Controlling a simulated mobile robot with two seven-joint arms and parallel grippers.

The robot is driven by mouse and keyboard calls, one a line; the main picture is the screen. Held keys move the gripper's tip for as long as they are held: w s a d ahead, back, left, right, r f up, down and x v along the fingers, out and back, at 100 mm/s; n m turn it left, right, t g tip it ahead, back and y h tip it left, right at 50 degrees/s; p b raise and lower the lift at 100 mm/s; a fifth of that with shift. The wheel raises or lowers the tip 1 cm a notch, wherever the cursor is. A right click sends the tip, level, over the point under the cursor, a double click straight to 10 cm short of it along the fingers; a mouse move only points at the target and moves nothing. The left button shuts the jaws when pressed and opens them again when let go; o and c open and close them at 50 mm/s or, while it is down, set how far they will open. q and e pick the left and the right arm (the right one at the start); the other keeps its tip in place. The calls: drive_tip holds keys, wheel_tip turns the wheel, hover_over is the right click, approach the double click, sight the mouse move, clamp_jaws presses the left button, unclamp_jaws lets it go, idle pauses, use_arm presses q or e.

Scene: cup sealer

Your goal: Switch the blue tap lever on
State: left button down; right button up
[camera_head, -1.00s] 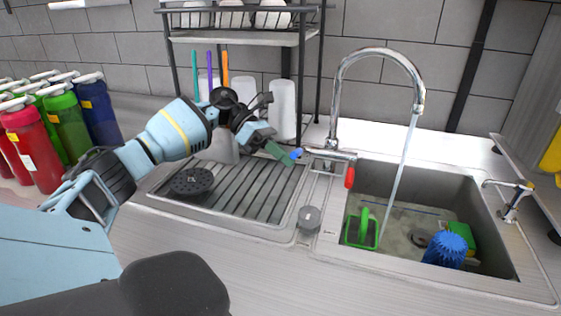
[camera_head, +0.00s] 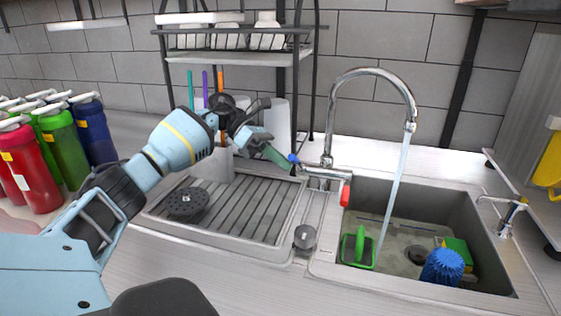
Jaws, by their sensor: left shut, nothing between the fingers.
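The chrome tap (camera_head: 330,125) stands behind the sink, and water runs from its spout into the basin. Its blue lever (camera_head: 293,158) is on the left end of the tap body, and a red lever (camera_head: 345,195) hangs at the right end. My left gripper (camera_head: 280,158) is shut and empty. Its green fingertips are right at the blue lever and partly cover it; I cannot tell whether they touch. My right gripper is not in view.
The sink basin (camera_head: 480,215) holds a green-handled scrubber (camera_head: 359,248), a blue brush (camera_head: 443,266) and a green and yellow sponge (camera_head: 457,250). A dish rack (camera_head: 235,58) stands behind the drainboard (camera_head: 236,212). Coloured bottles (camera_head: 62,140) stand at left.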

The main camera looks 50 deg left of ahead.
use_arm(q)
drive_tip(key=shift+r, duration=0.1)
